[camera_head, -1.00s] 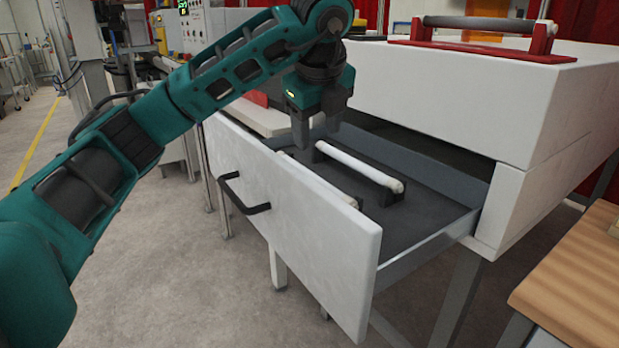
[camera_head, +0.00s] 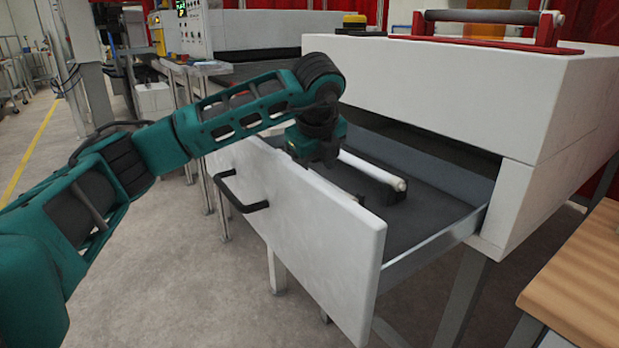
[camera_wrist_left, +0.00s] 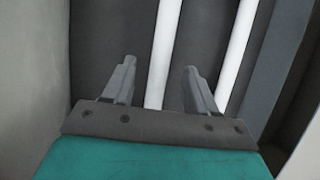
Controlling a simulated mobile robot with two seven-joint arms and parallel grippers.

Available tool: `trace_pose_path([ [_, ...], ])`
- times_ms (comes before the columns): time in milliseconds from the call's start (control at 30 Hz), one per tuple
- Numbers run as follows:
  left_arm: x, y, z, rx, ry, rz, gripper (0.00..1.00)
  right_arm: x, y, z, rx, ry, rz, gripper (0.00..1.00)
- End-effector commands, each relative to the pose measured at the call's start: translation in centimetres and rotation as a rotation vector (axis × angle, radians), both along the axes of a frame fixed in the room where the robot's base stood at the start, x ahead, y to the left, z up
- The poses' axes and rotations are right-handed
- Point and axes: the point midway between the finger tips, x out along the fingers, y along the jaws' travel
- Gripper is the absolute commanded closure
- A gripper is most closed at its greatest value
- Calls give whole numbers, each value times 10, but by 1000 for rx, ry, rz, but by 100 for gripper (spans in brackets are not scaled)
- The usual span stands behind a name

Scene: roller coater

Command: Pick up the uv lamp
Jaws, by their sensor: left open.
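Two white tube-shaped uv lamps lie in the open drawer. In the head view one lamp (camera_head: 372,169) shows on dark holders; the other is hidden behind my gripper and the drawer front. In the left wrist view one lamp (camera_wrist_left: 163,50) runs between the fingers, and the second lamp (camera_wrist_left: 238,45) lies to the right, outside them. My left gripper (camera_wrist_left: 160,85) is open and points down into the drawer, with a finger on each side of the nearer lamp. Its fingers are hidden in the head view. Whether they touch the lamp I cannot tell. My right gripper is not in view.
The white drawer front (camera_head: 300,235) with a black handle (camera_head: 238,195) stands close to my arm. A grey side wall (camera_head: 440,238) bounds the drawer. The white cabinet (camera_head: 450,100) rises behind it. A wooden table (camera_head: 575,275) stands at the right.

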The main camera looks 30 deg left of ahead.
Motion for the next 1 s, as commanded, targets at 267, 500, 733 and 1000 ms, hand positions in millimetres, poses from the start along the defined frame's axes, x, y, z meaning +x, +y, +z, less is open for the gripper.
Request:
trace_pose_path([
  [267, 8, 6, -20, 0, 0, 1, 43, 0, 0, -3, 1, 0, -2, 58],
  [500, 8, 6, -20, 0, 0, 1, 50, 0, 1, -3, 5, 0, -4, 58],
  [733, 8, 6, -19, 0, 0, 1, 72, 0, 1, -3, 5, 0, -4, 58],
  [1000, 8, 6, -19, 0, 0, 1, 98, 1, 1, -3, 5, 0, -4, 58],
])
